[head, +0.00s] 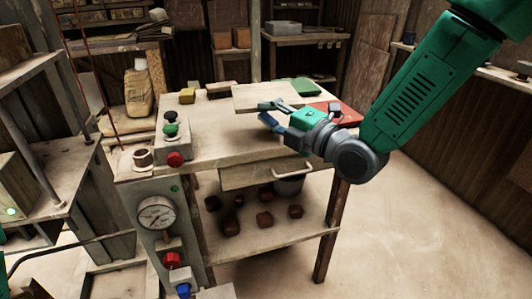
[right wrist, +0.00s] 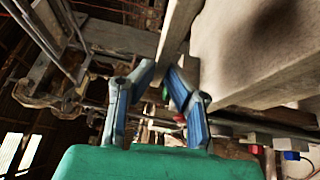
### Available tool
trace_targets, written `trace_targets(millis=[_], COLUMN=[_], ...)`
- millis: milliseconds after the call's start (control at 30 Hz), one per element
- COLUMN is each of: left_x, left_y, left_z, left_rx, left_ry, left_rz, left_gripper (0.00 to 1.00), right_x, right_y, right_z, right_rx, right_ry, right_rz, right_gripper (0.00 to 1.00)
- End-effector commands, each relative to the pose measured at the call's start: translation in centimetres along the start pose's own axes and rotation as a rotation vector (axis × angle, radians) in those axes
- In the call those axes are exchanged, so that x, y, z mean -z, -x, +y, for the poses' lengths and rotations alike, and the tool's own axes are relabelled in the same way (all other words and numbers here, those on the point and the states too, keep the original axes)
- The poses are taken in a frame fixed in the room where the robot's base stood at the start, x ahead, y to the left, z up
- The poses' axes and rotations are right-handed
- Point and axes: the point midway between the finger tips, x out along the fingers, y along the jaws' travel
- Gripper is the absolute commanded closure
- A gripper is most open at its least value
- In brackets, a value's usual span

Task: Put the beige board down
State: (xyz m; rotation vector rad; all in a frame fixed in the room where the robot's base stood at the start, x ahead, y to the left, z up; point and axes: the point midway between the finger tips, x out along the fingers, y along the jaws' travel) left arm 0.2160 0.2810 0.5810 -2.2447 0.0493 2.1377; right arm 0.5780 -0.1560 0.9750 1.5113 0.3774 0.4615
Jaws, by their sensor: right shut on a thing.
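The beige board (head: 262,96) is a flat, pale rectangle above the back middle of the wooden table (head: 215,142). My right gripper (head: 265,112) reaches in from the right, with its blue fingers at the board's near edge. It is shut on the board. In the right wrist view, the board shows edge-on as a pale strip (right wrist: 179,28) at the tips of the blue fingers (right wrist: 161,72). I cannot tell from these frames whether the board touches the table. My left gripper is not in view.
A green piece (head: 303,86) and a red flat piece (head: 338,113) lie near the board. A pressure gauge (head: 156,216) is at the front left. The table's middle is clear.

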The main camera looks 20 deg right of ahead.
Motion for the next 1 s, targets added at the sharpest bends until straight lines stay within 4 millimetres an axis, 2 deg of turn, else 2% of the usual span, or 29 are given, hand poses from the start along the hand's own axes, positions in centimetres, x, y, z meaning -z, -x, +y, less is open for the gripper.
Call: trace_targets(millis=[33,200,333,600,833,1000], left_x=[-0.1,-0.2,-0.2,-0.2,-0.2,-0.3], left_y=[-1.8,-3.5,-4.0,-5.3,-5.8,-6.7], left_z=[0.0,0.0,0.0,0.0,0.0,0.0], left_rx=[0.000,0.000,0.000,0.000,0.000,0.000], left_ry=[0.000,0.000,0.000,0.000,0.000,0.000], left_rz=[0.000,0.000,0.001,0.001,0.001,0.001], left_gripper=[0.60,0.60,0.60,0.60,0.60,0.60], right_x=[-0.1,0.3,0.5,0.6,0.8,0.8], right_y=[-0.1,-0.3,-0.2,-0.1,0.0,0.1], right_z=[-0.8,-0.9,-1.5,-6.2,-8.0,-10.5], right_rx=[-0.010,-0.010,-0.007,-0.005,-0.006,-0.006], right_ry=[-0.004,-0.004,-0.006,-0.007,-0.006,-0.007], right_rz=[0.028,0.107,0.130,0.133,0.134,0.133], right_gripper=[1.00,1.00,1.00,1.00,1.00,1.00])
